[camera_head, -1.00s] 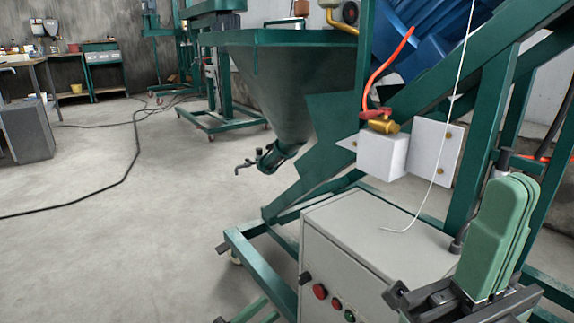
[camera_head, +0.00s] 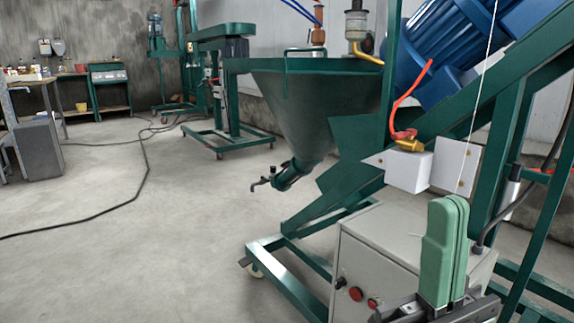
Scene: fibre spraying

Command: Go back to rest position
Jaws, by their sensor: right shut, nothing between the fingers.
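My right gripper (camera_head: 444,250) shows at the lower right, its green fingers pressed together and pointing up. Nothing is between the fingers. It stands in front of the light grey control box (camera_head: 385,250) of the green machine and hides part of that box. My left gripper is not in the picture.
The green machine frame (camera_head: 300,285) with its funnel hopper (camera_head: 312,115) and blue motor (camera_head: 460,45) fills the right side. A white cord (camera_head: 478,95) hangs near my right gripper. A black cable (camera_head: 110,208) lies on the floor at left. The middle floor is clear.

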